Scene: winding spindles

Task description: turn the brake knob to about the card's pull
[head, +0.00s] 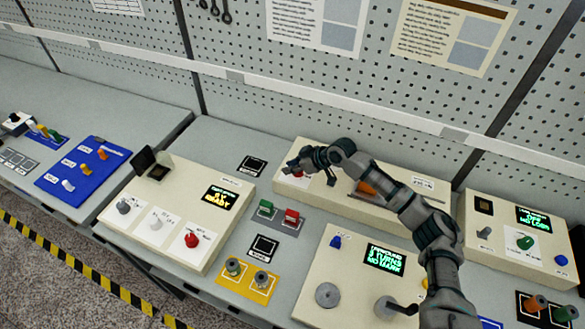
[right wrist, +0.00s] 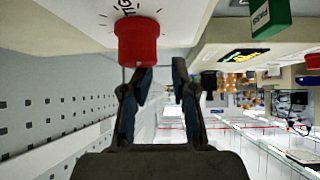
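The red knob (right wrist: 137,42) sits on a pale panel (right wrist: 80,14) at the top of the right wrist view, with tick marks and partly hidden lettering beside it. In the head view a bit of the red knob (head: 297,174) shows at the left of the cream rear box (head: 285,147), under my right gripper (head: 308,166). In the right wrist view my right gripper (right wrist: 161,72) is open and empty. Its fingertips are apart, close to the knob, which is nearer the left finger; contact cannot be told. My left gripper is not in view.
The rear box also carries an orange part (head: 366,188), partly behind my right arm. A green block (head: 266,209) and a red block (head: 290,219) stand in front of it. A box with a display (head: 384,259) is nearer. Printed sheets (head: 450,35) hang on the pegboard.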

